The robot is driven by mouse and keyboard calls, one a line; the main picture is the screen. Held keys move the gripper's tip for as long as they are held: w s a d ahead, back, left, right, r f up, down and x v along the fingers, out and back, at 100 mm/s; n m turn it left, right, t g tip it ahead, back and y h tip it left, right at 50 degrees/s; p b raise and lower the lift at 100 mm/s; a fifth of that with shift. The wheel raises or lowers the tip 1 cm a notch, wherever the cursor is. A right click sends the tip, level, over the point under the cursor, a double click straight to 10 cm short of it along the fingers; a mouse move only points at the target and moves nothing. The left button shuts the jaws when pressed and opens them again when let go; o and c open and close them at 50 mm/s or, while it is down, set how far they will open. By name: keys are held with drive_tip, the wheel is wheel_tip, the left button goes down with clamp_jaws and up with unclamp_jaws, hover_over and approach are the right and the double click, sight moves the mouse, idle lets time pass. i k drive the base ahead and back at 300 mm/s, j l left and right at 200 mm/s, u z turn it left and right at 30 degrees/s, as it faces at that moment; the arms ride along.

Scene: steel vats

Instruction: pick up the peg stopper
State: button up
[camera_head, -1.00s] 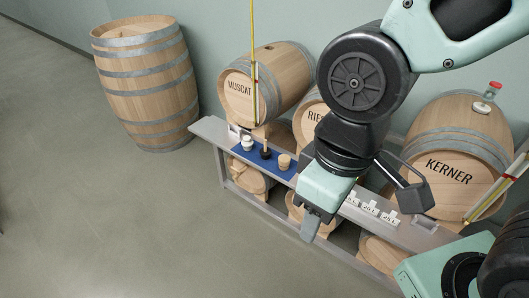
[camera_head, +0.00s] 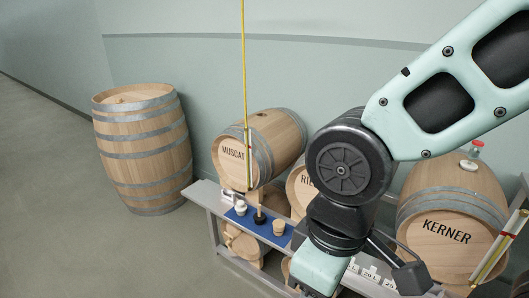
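Three small stoppers stand in a row on a blue mat (camera_head: 246,222) on the grey bench. The left one is a white stopper (camera_head: 241,208). The middle one has a dark base with a thin wooden peg upright on it, and looks like the peg stopper (camera_head: 259,215). The right one is a tan cork-like stopper (camera_head: 279,228). My gripper (camera_head: 318,273) is to the right of the mat and lower in the picture.
Barrels marked MUSCAT (camera_head: 258,145) and KERNER (camera_head: 452,215) lie behind the bench (camera_head: 207,195); another is partly hidden by my arm. A yellow rod (camera_head: 244,90) stands near the mat. White volume labels (camera_head: 370,273) sit right of my gripper.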

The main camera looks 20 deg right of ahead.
sight(259, 217)
drive_tip(key=i+l, duration=0.1)
drive_tip(key=i, duration=0.55)
drive_tip(key=i+l+u, duration=0.1)
drive_tip(key=i, duration=0.55)
